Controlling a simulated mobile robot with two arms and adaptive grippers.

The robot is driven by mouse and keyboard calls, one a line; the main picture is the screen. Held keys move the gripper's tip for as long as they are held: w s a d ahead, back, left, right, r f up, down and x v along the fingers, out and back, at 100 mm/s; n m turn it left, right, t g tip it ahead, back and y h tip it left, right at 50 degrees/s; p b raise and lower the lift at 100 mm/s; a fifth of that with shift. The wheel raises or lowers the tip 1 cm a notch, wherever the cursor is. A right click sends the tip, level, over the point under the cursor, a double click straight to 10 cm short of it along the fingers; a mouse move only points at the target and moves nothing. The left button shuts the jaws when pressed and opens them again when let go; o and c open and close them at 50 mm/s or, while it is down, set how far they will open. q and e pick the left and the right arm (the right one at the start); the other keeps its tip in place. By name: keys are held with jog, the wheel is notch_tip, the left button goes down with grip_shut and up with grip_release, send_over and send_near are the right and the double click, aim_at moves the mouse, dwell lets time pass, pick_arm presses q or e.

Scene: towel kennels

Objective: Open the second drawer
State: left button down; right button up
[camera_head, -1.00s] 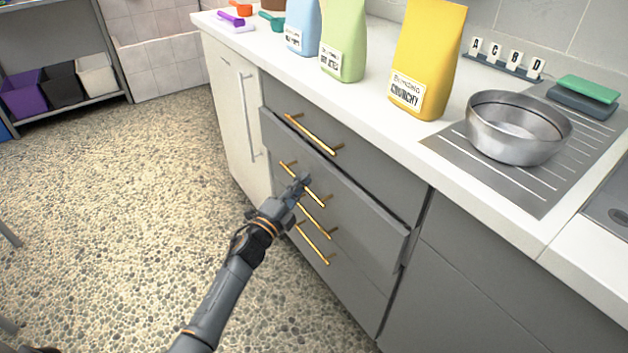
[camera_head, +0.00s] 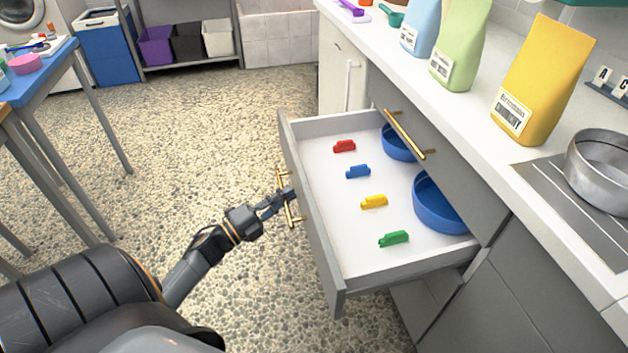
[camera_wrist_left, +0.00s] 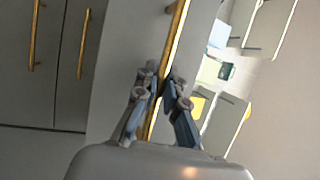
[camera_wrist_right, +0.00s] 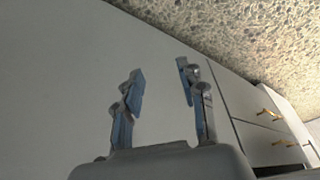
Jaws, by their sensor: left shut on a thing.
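The second drawer (camera_head: 330,235) is pulled far out of the grey cabinet. Its white floor shows red, blue, yellow and green small blocks and two blue bowls (camera_head: 440,205) toward the back, partly under the top drawer. My left gripper (camera_head: 288,198) is at the drawer's outer face, shut on its gold handle (camera_head: 281,180). The left wrist view shows the handle (camera_wrist_left: 177,25) running between the two fingers (camera_wrist_left: 162,85). My right gripper (camera_wrist_right: 161,76) is open and empty in the right wrist view, in front of a plain pale surface.
The top drawer with its gold handle (camera_head: 405,133) is shut above. On the counter stand a yellow bag (camera_head: 545,80), a green bag (camera_head: 462,45) and a steel bowl (camera_head: 600,165). A blue table (camera_head: 40,75) stands at the left. The pebbled floor between is clear.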

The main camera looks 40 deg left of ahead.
pick_arm(q)
jog(key=s+a, duration=0.5)
jog(key=s, duration=0.2)
jog(key=shift+s+a, duration=0.15)
jog(key=shift+a, duration=0.2)
pick_arm(e)
jog(key=shift+w+f, duration=0.1)
jog(key=shift+f, duration=0.55)
pick_arm(q)
jog(key=c, duration=1.4)
grip_release()
pick_arm(e)
jog(key=shift+r, duration=0.1)
pick_arm(q)
jog(key=v, duration=1.2)
